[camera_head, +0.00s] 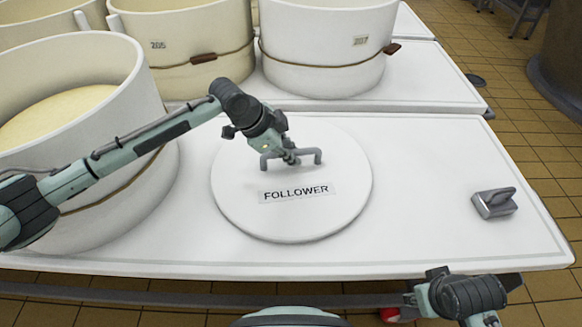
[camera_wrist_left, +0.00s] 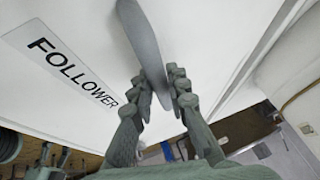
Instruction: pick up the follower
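The follower (camera_head: 245,205) is a round white disc with a grey bar handle (camera_head: 318,156) and a printed label. It lies flat on the white table and looks level. My left gripper (camera_head: 291,158) is over the disc at the handle. In the left wrist view, the handle (camera_wrist_left: 143,38) runs between the fingers (camera_wrist_left: 158,88), which sit close against both its sides, so the gripper looks shut on it. My right arm shows at the bottom right of the head view, its wrist past the table's front edge; its fingertips are cut off.
A large white vat (camera_head: 125,120) with pale contents stands left of the follower, under my left arm. Vats numbered 205 (camera_head: 190,55) and 207 (camera_head: 325,50) stand behind. A small metal block with a handle (camera_head: 494,203) lies at the right. The table (camera_head: 425,190) between is clear.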

